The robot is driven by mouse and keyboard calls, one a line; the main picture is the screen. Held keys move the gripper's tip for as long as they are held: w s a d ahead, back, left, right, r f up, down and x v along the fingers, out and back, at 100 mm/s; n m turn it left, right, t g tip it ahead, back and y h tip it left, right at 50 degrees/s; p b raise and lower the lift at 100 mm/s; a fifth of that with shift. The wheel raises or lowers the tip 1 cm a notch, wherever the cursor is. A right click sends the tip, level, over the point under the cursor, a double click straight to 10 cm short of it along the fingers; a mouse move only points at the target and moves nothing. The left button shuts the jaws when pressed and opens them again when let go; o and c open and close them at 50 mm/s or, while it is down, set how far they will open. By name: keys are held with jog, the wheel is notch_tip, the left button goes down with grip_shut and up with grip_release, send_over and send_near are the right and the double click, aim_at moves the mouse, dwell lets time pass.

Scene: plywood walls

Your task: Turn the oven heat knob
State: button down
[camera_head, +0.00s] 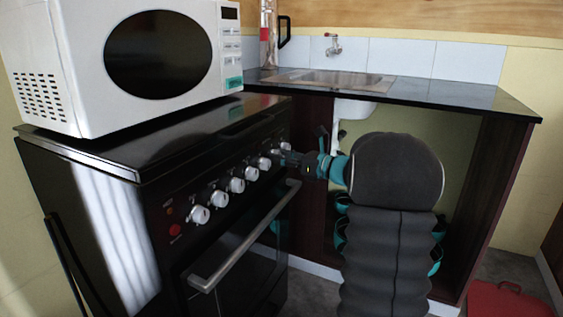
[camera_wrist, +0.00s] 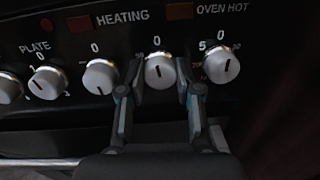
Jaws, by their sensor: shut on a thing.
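A row of several silver knobs runs along the front panel of the black oven (camera_head: 150,200). My gripper (camera_head: 281,155) reaches the far right end of this row in the head view. In the wrist view my gripper (camera_wrist: 160,82) has one finger on each side of a silver knob (camera_wrist: 160,71) and is shut on it. This knob has a 0 above it and its dark mark points roughly up and down. The rightmost knob (camera_wrist: 222,65) is just right of the right finger, its mark tilted slightly. Another knob (camera_wrist: 100,76) is to the left, under the HEATING label.
A white microwave (camera_head: 140,60) stands on the oven top. The oven door handle (camera_head: 245,240) runs below the knobs. A dark counter with a sink (camera_head: 325,77) is at the back right. A red case (camera_head: 508,300) lies on the floor at the right.

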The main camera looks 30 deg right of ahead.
jog(key=shift+f+n+g+y+b, duration=0.15)
jog(key=shift+n+b, duration=1.45)
jog(key=shift+n, duration=3.55)
jog(key=shift+n+g+y+b, duration=0.15)
jog(key=shift+n+b, duration=1.45)
jog(key=shift+n, duration=3.5)
jog(key=shift+f+n+y+b, duration=0.15)
jog(key=shift+n+b, duration=1.45)
jog(key=shift+n, duration=3.55)
jog(key=shift+r, duration=0.1)
jog(key=c, duration=0.8)
grip_release()
